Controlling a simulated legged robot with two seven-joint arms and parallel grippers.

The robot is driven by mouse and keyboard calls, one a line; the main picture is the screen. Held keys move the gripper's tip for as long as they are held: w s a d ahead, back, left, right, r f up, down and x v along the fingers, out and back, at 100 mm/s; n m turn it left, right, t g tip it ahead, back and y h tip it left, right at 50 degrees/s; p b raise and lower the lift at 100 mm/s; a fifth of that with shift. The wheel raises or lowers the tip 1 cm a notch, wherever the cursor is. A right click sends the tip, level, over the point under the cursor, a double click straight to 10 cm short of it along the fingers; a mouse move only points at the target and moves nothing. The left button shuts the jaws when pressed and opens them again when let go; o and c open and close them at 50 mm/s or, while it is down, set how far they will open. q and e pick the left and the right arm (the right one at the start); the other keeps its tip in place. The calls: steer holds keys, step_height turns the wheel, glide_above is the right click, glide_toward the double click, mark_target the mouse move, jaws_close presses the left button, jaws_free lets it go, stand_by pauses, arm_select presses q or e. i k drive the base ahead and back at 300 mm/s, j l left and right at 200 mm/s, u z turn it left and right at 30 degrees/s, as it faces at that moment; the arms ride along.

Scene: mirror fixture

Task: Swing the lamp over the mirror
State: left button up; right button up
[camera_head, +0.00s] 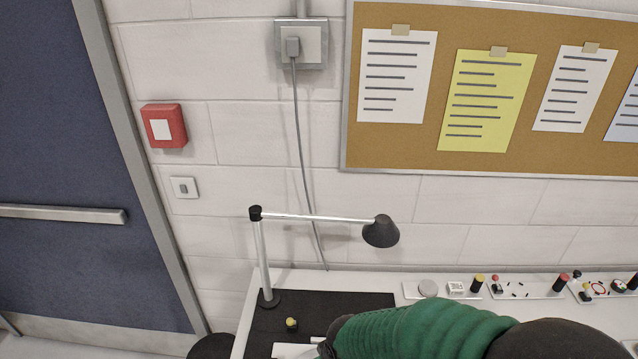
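The desk lamp has a dark conical shade (380,232) at the right end of a thin pale arm (315,217). The arm runs level from a black joint atop an upright silver post (263,255). The post stands on a round dark base at the left of a black mat (345,300). The shade hangs over the back right of the mat. I cannot make out a mirror; a white flat piece (290,350) at the bottom edge is partly cut off. A small yellow knob (291,323) sits near the lamp base. Neither gripper shows.
A green ribbed arm part, apparently mine, covers the bottom centre and right. White panels with buttons and switches (520,287) line the table's back right. A cable (300,140) hangs from the wall outlet behind the lamp. A blue door (70,180) stands left.

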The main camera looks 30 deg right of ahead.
mark_target(380, 231)
steer(key=z, duration=1.15)
